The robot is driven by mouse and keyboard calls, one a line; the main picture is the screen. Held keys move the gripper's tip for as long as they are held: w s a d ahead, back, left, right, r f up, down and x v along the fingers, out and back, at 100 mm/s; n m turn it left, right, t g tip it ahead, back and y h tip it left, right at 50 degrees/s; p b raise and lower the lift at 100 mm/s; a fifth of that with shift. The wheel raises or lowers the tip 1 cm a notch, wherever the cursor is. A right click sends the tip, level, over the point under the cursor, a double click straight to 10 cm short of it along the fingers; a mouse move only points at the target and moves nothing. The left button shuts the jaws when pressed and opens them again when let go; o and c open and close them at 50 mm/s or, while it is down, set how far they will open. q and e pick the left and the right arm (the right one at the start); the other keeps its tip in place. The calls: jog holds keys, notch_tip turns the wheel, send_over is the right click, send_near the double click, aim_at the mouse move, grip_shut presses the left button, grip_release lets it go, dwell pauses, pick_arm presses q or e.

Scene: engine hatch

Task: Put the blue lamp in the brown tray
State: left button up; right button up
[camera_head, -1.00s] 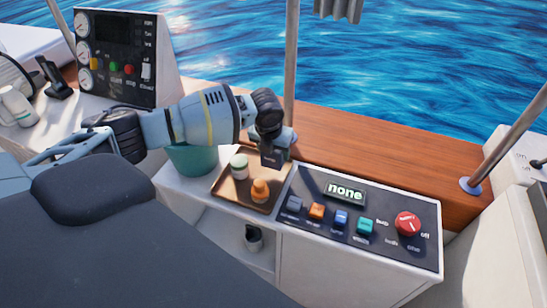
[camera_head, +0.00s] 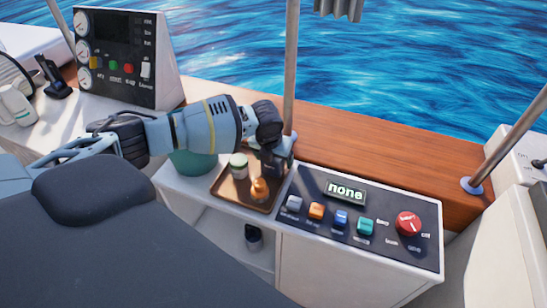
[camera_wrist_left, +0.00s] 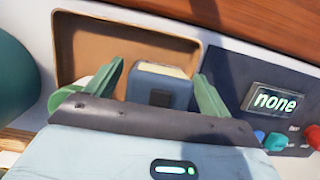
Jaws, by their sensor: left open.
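The brown tray (camera_head: 233,193) lies on the white counter, left of the switch panel. It also shows in the left wrist view (camera_wrist_left: 82,45). My left gripper (camera_head: 273,170) is low over the tray's far right part. In the left wrist view my left gripper (camera_wrist_left: 158,90) is open, with one finger on each side of the blue lamp (camera_wrist_left: 157,97). The lamp has a pale yellow top and appears against the tray's floor; I cannot tell whether it touches it. In the head view the gripper mostly hides it. My right gripper is not in view.
An orange lamp (camera_head: 259,190) and a lamp with a pale green top (camera_head: 238,166) stand in the tray. A teal pot (camera_head: 192,161) is to the left. The switch panel (camera_head: 362,215), its display reading "none", is to the right. A pole (camera_head: 291,70) rises behind.

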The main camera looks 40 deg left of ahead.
pick_arm(q)
jog(key=shift+r, duration=0.2)
jog(key=p+v, duration=0.1)
jog(key=v, duration=1)
jog(key=shift+w+a+p, duration=0.1)
jog(key=shift+w+p, duration=0.05)
jog(key=shift+p, duration=0.2)
jog(key=shift+r, duration=0.5)
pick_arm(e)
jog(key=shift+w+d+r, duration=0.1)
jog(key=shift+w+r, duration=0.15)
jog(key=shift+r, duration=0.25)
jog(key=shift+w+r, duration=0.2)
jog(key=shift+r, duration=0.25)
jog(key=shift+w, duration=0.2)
